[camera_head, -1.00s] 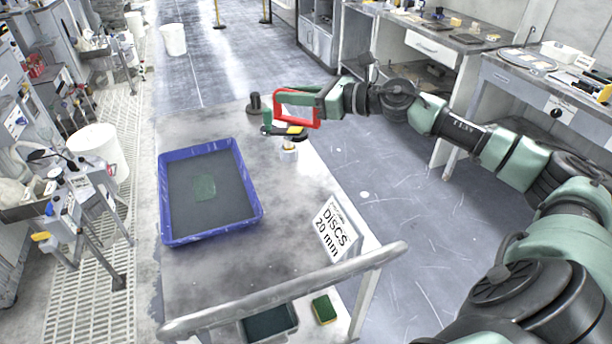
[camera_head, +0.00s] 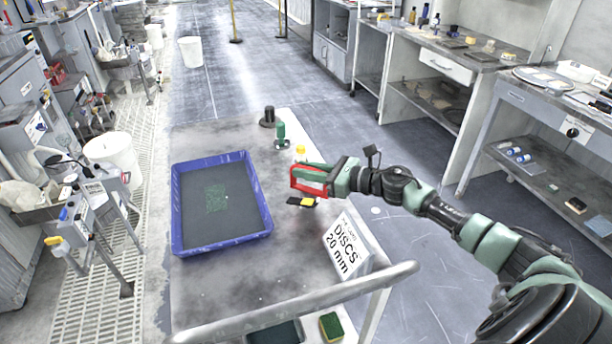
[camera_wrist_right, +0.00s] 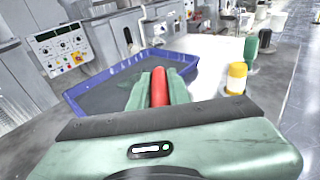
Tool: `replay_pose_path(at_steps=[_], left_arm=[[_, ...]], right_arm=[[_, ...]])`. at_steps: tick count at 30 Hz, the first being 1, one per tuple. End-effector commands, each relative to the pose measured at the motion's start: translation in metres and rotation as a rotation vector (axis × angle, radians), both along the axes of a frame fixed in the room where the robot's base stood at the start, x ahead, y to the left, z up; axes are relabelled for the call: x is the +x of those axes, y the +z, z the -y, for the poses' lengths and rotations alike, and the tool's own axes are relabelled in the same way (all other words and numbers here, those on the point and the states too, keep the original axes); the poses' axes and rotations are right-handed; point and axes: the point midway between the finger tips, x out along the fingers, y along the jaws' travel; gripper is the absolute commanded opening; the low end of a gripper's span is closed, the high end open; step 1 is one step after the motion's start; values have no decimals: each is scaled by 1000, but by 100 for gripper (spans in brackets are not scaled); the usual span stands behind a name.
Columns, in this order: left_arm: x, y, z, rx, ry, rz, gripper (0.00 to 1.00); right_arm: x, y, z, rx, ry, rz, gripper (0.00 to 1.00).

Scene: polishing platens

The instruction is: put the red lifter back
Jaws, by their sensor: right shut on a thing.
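The red lifter (camera_head: 308,191) is a red frame with a black and yellow piece at its lower end. It hangs over the right part of the table, between the blue tray and the discs sign. My right gripper (camera_head: 314,173) is shut on its handle. In the right wrist view the red handle (camera_wrist_right: 159,86) lies between my green fingers (camera_wrist_right: 160,92). I cannot tell whether the lower end touches the table. My left gripper is not in view.
The blue tray (camera_head: 264,217) with a dark floor and a green patch fills the table's left. A discs sign (camera_head: 347,246) stands at the near right.

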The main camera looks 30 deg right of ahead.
Motion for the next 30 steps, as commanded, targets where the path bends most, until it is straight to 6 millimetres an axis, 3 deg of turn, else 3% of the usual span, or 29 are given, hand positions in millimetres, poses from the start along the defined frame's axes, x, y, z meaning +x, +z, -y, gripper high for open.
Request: replay_pose_path(at_steps=[5,17,18,20,30], left_arm=[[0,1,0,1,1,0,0],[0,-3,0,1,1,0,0],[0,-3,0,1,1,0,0],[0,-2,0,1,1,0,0],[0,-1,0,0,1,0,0]], right_arm=[[1,-13,1,4,-3,8,0],[1,-18,1,1,-2,9,0],[0,-21,0,0,-1,2,24],[0,-21,0,0,-1,2,40],[0,-19,0,0,-1,1,40]])
